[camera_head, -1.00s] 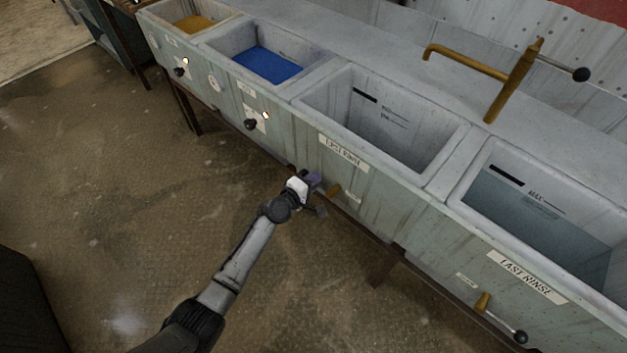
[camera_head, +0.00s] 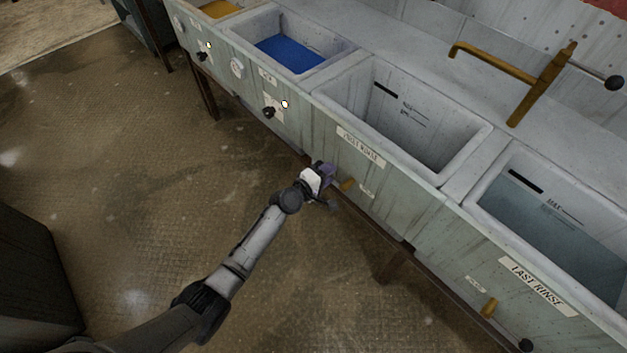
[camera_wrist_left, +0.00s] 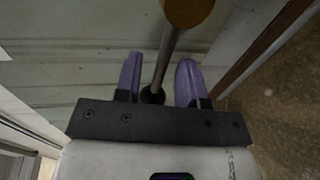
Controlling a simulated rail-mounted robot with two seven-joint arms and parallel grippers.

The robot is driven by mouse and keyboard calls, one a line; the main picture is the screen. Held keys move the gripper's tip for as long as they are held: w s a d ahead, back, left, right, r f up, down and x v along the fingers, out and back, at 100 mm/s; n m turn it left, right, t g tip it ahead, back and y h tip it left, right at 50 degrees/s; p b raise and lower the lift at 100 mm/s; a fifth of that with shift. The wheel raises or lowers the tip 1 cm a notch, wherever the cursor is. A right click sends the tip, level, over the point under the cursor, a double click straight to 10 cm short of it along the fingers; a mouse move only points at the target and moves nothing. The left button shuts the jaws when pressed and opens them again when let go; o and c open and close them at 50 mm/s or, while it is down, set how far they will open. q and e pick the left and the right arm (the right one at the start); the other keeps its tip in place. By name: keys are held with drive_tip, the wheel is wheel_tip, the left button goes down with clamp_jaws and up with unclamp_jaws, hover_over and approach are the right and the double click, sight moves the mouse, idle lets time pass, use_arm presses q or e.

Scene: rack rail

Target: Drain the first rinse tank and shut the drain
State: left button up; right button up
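The first rinse tank (camera_head: 345,88) is the grey-white basin in the middle of the row. Its visible inner walls show level marks and no water; part of its bottom is hidden. Its brass drain valve (camera_head: 347,184) sticks out low on the front panel, and its brass end also shows in the left wrist view (camera_wrist_left: 188,10). A thin metal drain lever (camera_wrist_left: 166,58) with a black knob (camera_wrist_left: 153,95) runs between the purple fingers of my left gripper (camera_wrist_left: 160,82). The fingers are apart, with gaps beside the lever. My left gripper (camera_head: 327,174) hides the lever in the head view. My right gripper is not in view.
The last rinse tank (camera_head: 480,195) at the right holds greyish water and has its own brass drain valve (camera_head: 489,307). A brass tap (camera_head: 530,85) stands behind the tanks. A blue-filled tank (camera_head: 290,52) is to the left. The floor in front is clear.

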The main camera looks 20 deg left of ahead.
use_arm(q)
drive_tip(key=p+v, duration=0.4)
drive_tip(key=v, duration=0.9)
drive_tip(key=shift+s+a, duration=0.1)
